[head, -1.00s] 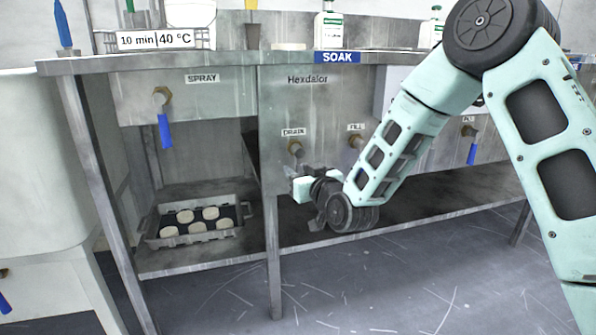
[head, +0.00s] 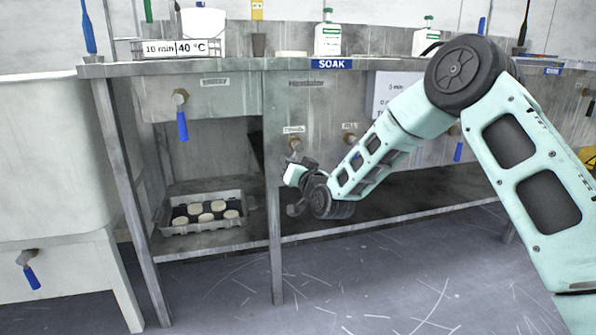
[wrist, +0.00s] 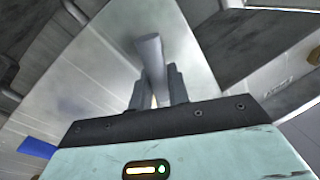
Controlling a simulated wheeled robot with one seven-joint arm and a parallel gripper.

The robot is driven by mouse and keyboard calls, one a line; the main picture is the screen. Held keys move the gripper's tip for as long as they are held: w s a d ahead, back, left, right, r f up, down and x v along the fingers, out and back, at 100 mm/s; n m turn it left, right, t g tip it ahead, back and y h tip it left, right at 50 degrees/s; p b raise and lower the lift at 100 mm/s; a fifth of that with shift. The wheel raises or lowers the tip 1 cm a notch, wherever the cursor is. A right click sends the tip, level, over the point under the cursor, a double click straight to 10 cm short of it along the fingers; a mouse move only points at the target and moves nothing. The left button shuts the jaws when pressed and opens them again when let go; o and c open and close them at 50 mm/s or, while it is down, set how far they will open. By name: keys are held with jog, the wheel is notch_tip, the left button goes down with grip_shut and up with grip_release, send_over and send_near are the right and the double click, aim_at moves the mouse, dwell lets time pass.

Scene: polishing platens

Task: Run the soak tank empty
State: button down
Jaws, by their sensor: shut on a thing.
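The soak tank (head: 330,103) is the grey steel front under the blue SOAK sign (head: 331,64). Its brass drain valve (head: 295,143) sits below the DRAIN label, left of the fill valve (head: 349,140). My gripper (head: 291,166) is just below the drain valve, and my wrist hides part of the area. In the wrist view my gripper (wrist: 157,90) is shut on a grey bar-like handle (wrist: 150,52), apparently the drain valve's lever. The handle's far end and the outlet are hard to make out. The water level inside the tank is out of sight.
The spray valve (head: 180,97) with a blue lever is at left. A tray (head: 203,228) of pale discs stands on the lower shelf. A table leg (head: 275,250) stands close below my gripper. Bottles stand on the bench top (head: 205,66). The floor in front is clear.

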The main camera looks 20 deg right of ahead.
jog(key=m, duration=0.2)
jog(key=a+r+m, duration=0.1)
jog(key=m, duration=0.1)
jog(key=shift+a+t+h, duration=0.2)
jog(key=shift+t+h, duration=0.1)
jog(key=m, duration=0.3)
jog(key=shift+a+r+h+p, duration=0.3)
jog(key=shift+a+r+p, duration=0.05)
jog(key=shift+a, duration=0.05)
jog(key=m, duration=0.2)
jog(key=r+m+h, duration=0.1)
jog(key=m, duration=0.2)
jog(key=r+m+t+p, duration=0.1)
jog(key=m, duration=0.1)
jog(key=shift+a+r+h, duration=0.15)
jog(key=shift+a+h, duration=0.15)
jog(key=shift+a, duration=0.1)
jog(key=shift+m, duration=0.3)
jog(key=c, duration=1.4)
grip_release()
jog(key=shift+s, duration=0.1)
